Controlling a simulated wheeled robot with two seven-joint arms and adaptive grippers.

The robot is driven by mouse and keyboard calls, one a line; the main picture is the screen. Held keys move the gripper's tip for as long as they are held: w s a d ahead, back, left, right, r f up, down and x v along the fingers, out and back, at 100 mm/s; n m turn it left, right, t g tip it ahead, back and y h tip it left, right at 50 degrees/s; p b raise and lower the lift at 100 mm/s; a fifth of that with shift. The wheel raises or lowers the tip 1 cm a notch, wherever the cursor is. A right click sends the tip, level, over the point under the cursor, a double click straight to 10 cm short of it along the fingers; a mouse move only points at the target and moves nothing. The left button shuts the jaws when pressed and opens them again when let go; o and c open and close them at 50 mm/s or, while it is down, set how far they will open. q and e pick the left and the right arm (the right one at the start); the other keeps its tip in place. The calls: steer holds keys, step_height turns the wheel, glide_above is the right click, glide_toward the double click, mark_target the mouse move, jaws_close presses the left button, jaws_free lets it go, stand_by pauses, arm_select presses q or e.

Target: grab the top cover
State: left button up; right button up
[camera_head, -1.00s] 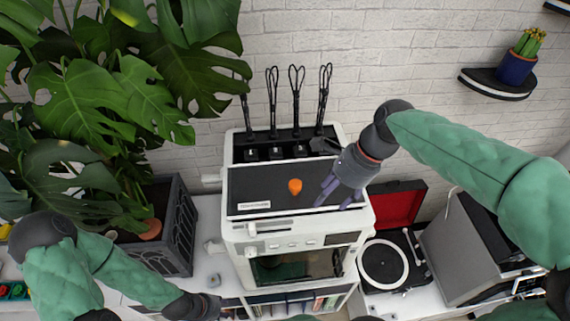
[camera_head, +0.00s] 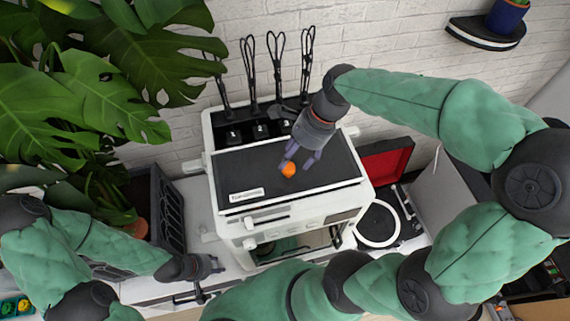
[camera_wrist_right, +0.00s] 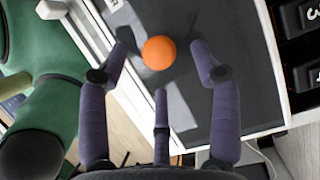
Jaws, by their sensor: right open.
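The top cover (camera_head: 325,172) is a flat dark panel with a white rim on top of a white boxy machine. An orange round knob (camera_head: 288,170) stands on it and also shows in the right wrist view (camera_wrist_right: 158,52). My right gripper (camera_head: 300,163) is over the cover at the knob. In the right wrist view its purple fingers are spread, with the knob between the two outer fingertips (camera_wrist_right: 163,60) and no visible grip on it. My left gripper (camera_head: 212,265) is low, in front of the machine's left side; its fingers are too small to read.
Several black looped tools (camera_head: 251,75) stand upright behind the cover. A large-leaved plant (camera_head: 100,90) fills the left. A turntable (camera_head: 378,222) with a red lid is at the right, and a wall shelf (camera_head: 485,32) is at upper right.

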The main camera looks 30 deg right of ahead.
mark_target(289, 166)
steer(key=x, duration=0.5)
steer(key=shift+s, duration=0.1)
steer(key=shift+s, duration=0.1)
jaws_close()
